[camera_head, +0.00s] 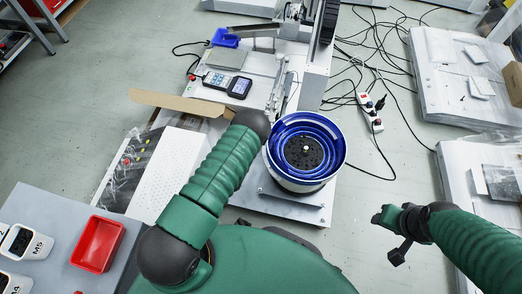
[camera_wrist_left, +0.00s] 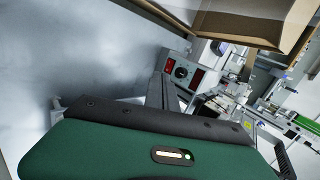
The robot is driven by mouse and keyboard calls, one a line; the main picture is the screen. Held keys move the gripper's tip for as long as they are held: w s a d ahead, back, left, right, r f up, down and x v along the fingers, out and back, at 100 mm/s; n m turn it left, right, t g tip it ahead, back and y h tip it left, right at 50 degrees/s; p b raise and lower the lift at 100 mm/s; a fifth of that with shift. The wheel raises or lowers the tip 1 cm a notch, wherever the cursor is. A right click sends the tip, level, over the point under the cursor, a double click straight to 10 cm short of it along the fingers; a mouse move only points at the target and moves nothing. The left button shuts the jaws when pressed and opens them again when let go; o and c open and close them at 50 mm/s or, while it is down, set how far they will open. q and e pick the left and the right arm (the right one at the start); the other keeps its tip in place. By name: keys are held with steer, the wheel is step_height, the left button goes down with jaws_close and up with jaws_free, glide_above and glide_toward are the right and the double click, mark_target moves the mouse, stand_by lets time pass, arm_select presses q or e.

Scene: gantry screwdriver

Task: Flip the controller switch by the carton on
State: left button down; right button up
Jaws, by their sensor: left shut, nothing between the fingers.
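The controller (camera_wrist_left: 181,72), a small grey box with a black round dial and red parts on its face, shows in the left wrist view. The switch position is too small to read. The carton (camera_wrist_left: 262,18) has its brown edge above and right of the controller; in the head view its raised flap (camera_head: 180,103) lies left of my left arm. My left gripper (camera_wrist_left: 162,88) is shut and empty, with its narrow fingers pointing at the controller's lower part. I cannot tell whether they touch it. In the head view my own arm hides this hand. My right gripper (camera_head: 392,232) hangs over the floor at right, away from the controller.
A blue bowl feeder (camera_head: 305,148) stands right of my left arm. A handheld pendant (camera_head: 227,84) and a blue bin (camera_head: 225,38) lie farther back. A red bin (camera_head: 98,243) is at lower left. A power strip (camera_head: 370,112) and cables lie on the floor.

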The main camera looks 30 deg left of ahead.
arm_select(q)
steer(key=b+x, duration=0.2)
steer(key=x, duration=0.1)
steer(key=b+x, duration=0.2)
steer(key=x, duration=0.2)
steer(key=b+x, duration=0.3)
steer(key=shift+s+d+f, duration=0.15)
steer(key=shift+d+f, duration=0.1)
steer(key=shift+f, duration=0.25)
steer(key=w, duration=0.1)
steer(key=w+a+b, duration=0.1)
steer(key=shift+w+b, duration=0.3)
steer(key=shift+w, duration=0.1)
steer(key=shift+w+a+r+b, duration=0.2)
steer(key=shift+w+a+b, duration=0.1)
steer(key=shift+w, duration=0.3)
steer(key=shift+r, duration=0.1)
arm_select(e)
steer(key=s+x, duration=0.2)
steer(key=x, duration=0.7)
steer(key=shift+d+f, duration=0.25)
steer(key=shift+f, duration=0.15)
steer(key=shift+s, duration=0.1)
